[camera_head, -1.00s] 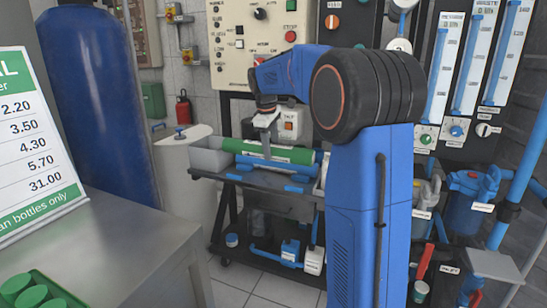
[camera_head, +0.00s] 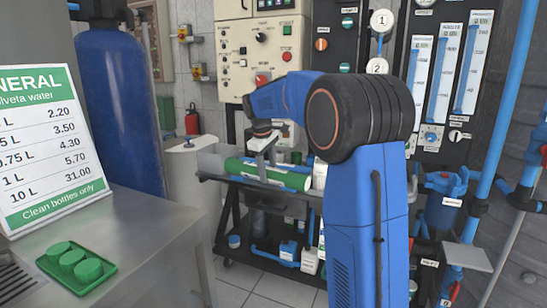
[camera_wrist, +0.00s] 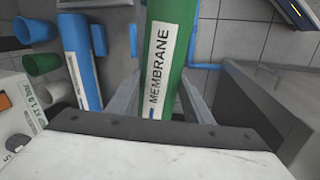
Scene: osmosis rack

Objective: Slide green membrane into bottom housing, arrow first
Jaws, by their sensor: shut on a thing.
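The green membrane (camera_head: 275,174) lies across my gripper's grasp above the black cart in the head view, tilted down to the right, with a white label on its side. My gripper (camera_head: 262,146) reaches down onto it from above. In the wrist view the membrane (camera_wrist: 172,40) runs between my two grey fingers (camera_wrist: 160,98), which are shut on it. Its label reads MEMBRANE, with a small blue mark at the lower end. I cannot make out an arrow or which end it is on. I cannot identify the bottom housing in either view.
The wrist view shows a blue tube (camera_wrist: 78,40) left of the membrane. A steel counter (camera_head: 150,235) with a price sign (camera_head: 50,140) and green tray (camera_head: 78,268) stands at left. Gauge panels are behind.

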